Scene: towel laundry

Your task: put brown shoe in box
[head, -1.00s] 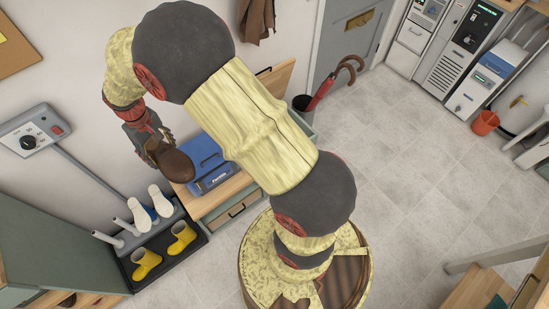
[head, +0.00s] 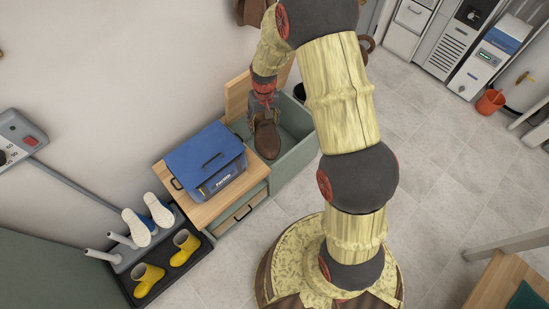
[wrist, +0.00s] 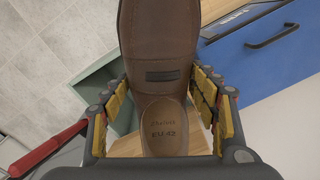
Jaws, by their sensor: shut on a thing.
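The brown shoe (head: 267,138) hangs from my gripper (head: 262,115) in the head view, toe pointing down. Part of the box's inside is hidden.
A blue case (head: 205,158) stands on a wooden top (head: 172,195) just left of the box. White shoes (head: 140,227) and yellow boots (head: 147,278) are on a rack at lower left. An orange bucket (head: 490,102) stands far right. The floor between is clear.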

